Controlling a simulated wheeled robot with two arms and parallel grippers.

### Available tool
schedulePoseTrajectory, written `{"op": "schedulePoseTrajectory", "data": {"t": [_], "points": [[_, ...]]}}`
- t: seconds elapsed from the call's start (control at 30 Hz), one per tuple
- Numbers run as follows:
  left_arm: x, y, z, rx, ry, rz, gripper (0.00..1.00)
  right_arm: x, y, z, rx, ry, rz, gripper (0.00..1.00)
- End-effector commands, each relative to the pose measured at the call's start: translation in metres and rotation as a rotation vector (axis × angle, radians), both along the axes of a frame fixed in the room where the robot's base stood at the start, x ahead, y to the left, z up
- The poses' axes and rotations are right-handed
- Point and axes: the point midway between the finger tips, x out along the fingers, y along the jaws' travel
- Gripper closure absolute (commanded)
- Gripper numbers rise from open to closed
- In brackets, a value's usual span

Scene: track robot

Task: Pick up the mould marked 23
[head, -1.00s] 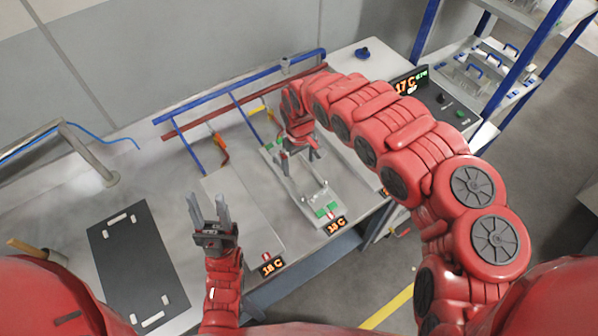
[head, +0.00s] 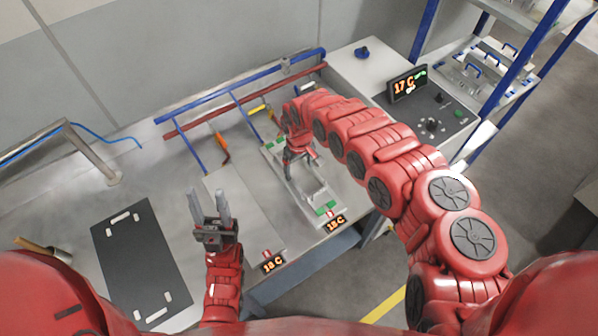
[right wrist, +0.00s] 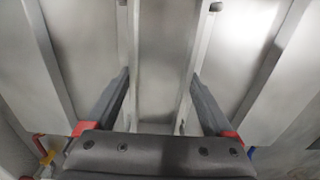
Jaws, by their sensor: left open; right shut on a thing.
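A grey metal mould (head: 316,191) lies on the narrow plate with green pads, beside the 15 C display. No number 23 is legible on it. My right gripper (head: 298,167) is down at this mould, partly hidden by its own wrist. In the right wrist view, the fingers of my right gripper (right wrist: 160,95) are pressed on the two sides of the raised metal part of the mould (right wrist: 160,55). My left gripper (head: 209,207) is open and empty, pointing up above the left bench.
A dark plate (head: 134,255) lies at left. An empty station stands by the 18 C display (head: 272,264). Blue and red pipes (head: 240,100) run behind. A 17 C display (head: 407,83) stands at right, near a shelf (head: 470,85) with blue-handled moulds.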

Motion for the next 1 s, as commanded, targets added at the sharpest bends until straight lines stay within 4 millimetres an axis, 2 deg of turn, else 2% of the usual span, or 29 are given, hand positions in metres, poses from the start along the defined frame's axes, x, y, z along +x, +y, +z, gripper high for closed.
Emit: {"op": "schedulePoseTrajectory", "data": {"t": [0.03, 0.2, 0.27, 0.67, 1.0], "points": [[0.0, 0.0, 0.0, 0.0, 0.0, 0.0, 0.53, 0.0, 0.0, 0.0, 0.0, 0.0, 0.0, 0.61], [0.0, 0.0, 0.0, 0.0, 0.0, 0.0, 0.53, 0.0, 0.0, 0.0, 0.0, 0.0, 0.0, 0.92], [0.0, 0.0, 0.0, 0.0, 0.0, 0.0, 0.53, 0.0, 0.0, 0.0, 0.0, 0.0, 0.0, 1.0], [0.0, 0.0, 0.0, 0.0, 0.0, 0.0, 0.53, 0.001, 0.001, 0.002, 0.0, -0.001, 0.0, 1.0], [0.0, 0.0, -0.002, 0.0, 0.0, 0.0, 0.53, 0.011, 0.007, 0.02, 0.001, -0.005, 0.001, 1.0]]}}
